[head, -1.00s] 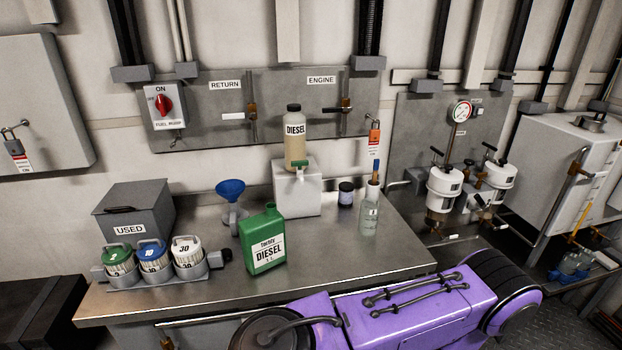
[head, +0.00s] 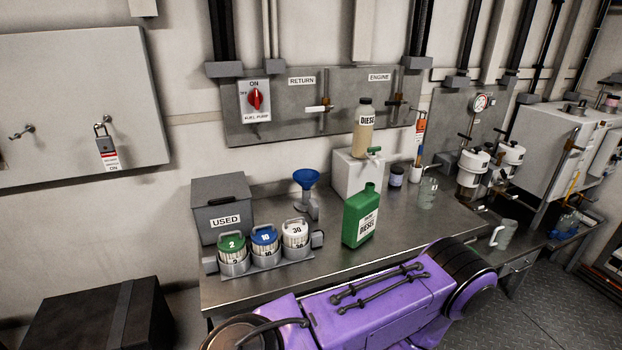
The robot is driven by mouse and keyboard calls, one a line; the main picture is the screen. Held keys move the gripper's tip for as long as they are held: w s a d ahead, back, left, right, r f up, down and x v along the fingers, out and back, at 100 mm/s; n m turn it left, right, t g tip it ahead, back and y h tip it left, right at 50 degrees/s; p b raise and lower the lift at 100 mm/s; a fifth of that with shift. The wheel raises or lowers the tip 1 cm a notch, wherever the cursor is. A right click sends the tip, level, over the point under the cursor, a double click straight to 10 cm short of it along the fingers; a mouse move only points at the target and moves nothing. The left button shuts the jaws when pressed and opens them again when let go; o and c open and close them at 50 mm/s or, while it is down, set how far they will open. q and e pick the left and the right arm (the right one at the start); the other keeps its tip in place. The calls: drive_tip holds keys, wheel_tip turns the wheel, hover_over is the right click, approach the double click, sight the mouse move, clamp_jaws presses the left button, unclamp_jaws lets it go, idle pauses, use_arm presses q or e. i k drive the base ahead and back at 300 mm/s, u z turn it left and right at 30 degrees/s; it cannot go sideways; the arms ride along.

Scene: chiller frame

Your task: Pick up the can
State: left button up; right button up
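The green can (head: 361,216), labelled DIESEL, stands upright on the metal counter (head: 290,283), near its middle. It has a narrow neck at its upper right and nothing is touching it from above. Neither of my grippers is in the head view, so I cannot see how they stand relative to the can.
Left of the can are a blue funnel (head: 306,178), a grey USED box (head: 222,205) and a rack of jars (head: 264,265). Behind it, a white stand (head: 350,176) carries a DIESEL bottle (head: 363,130). A glass jar (head: 428,193) stands right.

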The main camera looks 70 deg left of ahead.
sight(360, 211)
drive_tip(key=k, duration=0.45)
drive_tip(key=u, duration=0.7)
